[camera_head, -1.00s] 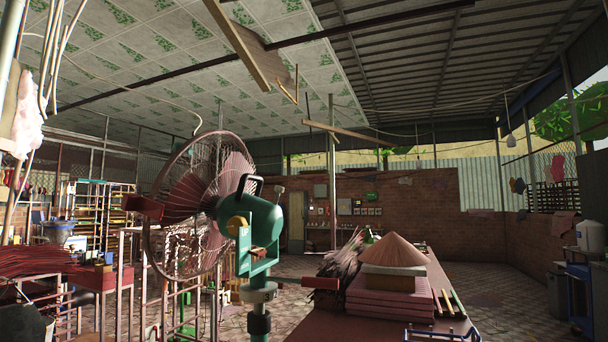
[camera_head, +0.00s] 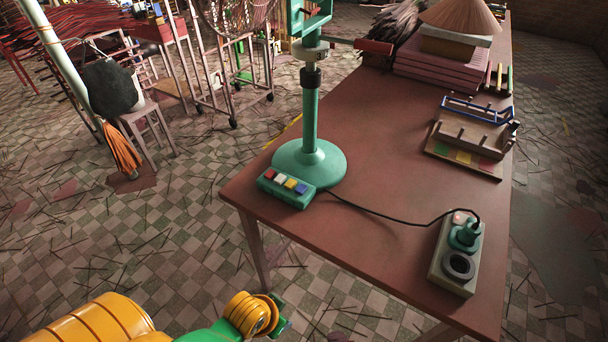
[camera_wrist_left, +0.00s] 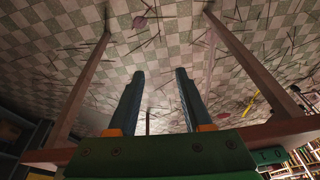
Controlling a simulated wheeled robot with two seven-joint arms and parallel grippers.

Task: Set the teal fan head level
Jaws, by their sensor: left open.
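The teal fan head (camera_head: 313,16) is at the top of the head view, cut off by the frame edge. Its wire cage (camera_head: 238,14) shows only in part to the left, so I cannot tell its tilt. It sits on a teal post (camera_head: 311,110) with a round base (camera_head: 310,163) on the table. A teal box with coloured buttons (camera_head: 287,187) is by the base. My left arm comes in low at the left, below the table's front edge. In the left wrist view my left gripper (camera_wrist_left: 158,74) has its two fingers apart, with nothing between them. My right gripper is not in view.
A stool with a dark bucket (camera_head: 110,88) stands left. The tabletop's middle is mostly clear.

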